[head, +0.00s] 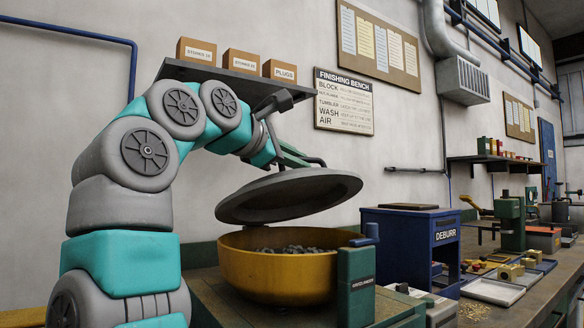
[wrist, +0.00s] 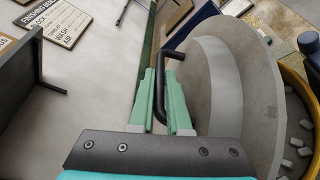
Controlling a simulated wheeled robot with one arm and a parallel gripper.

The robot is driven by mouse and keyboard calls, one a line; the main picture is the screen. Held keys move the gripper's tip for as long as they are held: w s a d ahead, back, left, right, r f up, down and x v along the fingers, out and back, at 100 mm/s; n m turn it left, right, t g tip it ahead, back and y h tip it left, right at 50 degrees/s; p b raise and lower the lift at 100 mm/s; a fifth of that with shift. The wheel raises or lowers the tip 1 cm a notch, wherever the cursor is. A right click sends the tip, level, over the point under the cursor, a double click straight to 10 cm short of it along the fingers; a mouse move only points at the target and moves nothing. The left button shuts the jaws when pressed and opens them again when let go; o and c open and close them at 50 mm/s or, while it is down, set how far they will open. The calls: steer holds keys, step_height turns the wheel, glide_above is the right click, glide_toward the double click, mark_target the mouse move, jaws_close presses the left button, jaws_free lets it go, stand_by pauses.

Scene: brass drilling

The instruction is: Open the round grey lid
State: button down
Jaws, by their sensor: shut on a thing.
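The round grey lid (head: 290,197) is tilted up above a yellow tub (head: 270,272), with a clear gap at the near side. Grey chips (head: 298,249) show inside the tub. In the wrist view the lid (wrist: 227,80) fills the right half. My gripper (wrist: 165,95) has its two green fingers shut on the black lid handle (wrist: 160,82). In the head view my gripper (head: 300,158) is above the lid at the handle, partly hidden by my arm.
A shelf (head: 225,79) with several boxes hangs on the wall behind my arm. A blue DEBURR cabinet (head: 408,245) stands right of the tub. A green post (head: 355,285) stands at the tub's front right. Trays and tools crowd the bench further right.

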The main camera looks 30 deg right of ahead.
mark_target(268, 177)
steer(key=shift+w+a+r, duration=0.15)
steer(key=shift+w+r, duration=0.05)
steer(key=shift+w, duration=0.2)
steer(key=c, duration=1.2)
jaws_free()
steer(key=shift+o, duration=0.2)
steer(key=shift+s, duration=0.1)
steer(key=v, duration=0.7)
steer(key=shift+s+a, duration=0.15)
steer(key=shift+a, duration=0.2)
